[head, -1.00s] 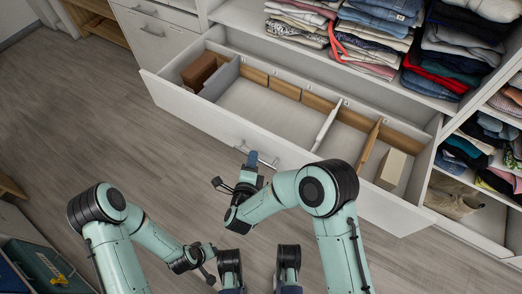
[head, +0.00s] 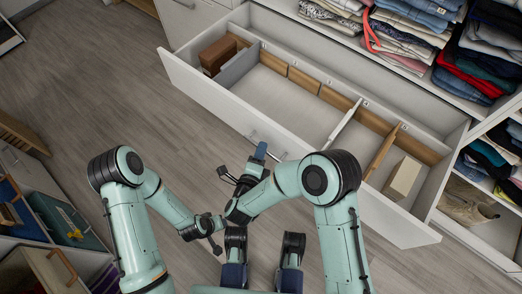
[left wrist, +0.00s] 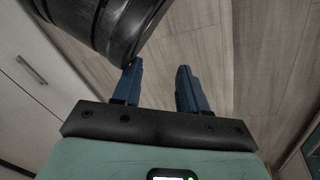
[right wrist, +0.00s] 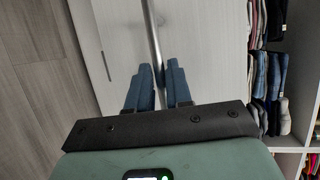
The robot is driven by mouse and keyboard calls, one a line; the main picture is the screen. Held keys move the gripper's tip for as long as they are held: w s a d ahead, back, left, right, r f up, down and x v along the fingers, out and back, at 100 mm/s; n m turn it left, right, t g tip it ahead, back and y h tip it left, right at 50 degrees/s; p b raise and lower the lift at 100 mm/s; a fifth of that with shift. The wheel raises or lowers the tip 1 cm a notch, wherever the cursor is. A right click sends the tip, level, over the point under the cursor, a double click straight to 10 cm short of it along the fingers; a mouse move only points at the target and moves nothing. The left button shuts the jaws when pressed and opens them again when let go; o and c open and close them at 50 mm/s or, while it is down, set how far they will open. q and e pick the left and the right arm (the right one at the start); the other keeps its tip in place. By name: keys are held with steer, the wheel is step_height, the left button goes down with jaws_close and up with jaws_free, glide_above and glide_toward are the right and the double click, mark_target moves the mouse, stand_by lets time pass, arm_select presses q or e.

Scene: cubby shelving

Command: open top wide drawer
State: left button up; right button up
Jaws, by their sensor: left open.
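The top wide drawer (head: 205,95) is pulled out from the white shelving, its divided inside showing. Its bar handle (head: 281,156) is on the front panel. My right gripper (head: 261,150) is at this handle. In the right wrist view, the bar (right wrist: 151,28) runs between the nearly closed fingers of my right gripper (right wrist: 161,72), which appear shut on it. My left gripper (left wrist: 157,70) is open and empty above the wood floor in the left wrist view. In the head view its fingers are hard to make out.
The drawer holds a brown box (head: 217,55), a beige box (head: 402,179) and several dividers. Folded clothes (head: 405,35) fill shelves above and to the right. A low cabinet with a green case (head: 66,222) stands at lower left. Floor (head: 90,90) left of the drawer is clear.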

steer(key=shift+o, duration=0.9)
arm_select(q)
steer(key=r, duration=0.1)
steer(key=d+r+p, duration=0.1)
steer(key=r+p, duration=0.1)
steer(key=shift+s+d+r, duration=0.2)
steer(key=shift+d, duration=0.05)
arm_select(e)
steer(key=v, duration=1.3)
steer(key=shift+s, duration=0.2)
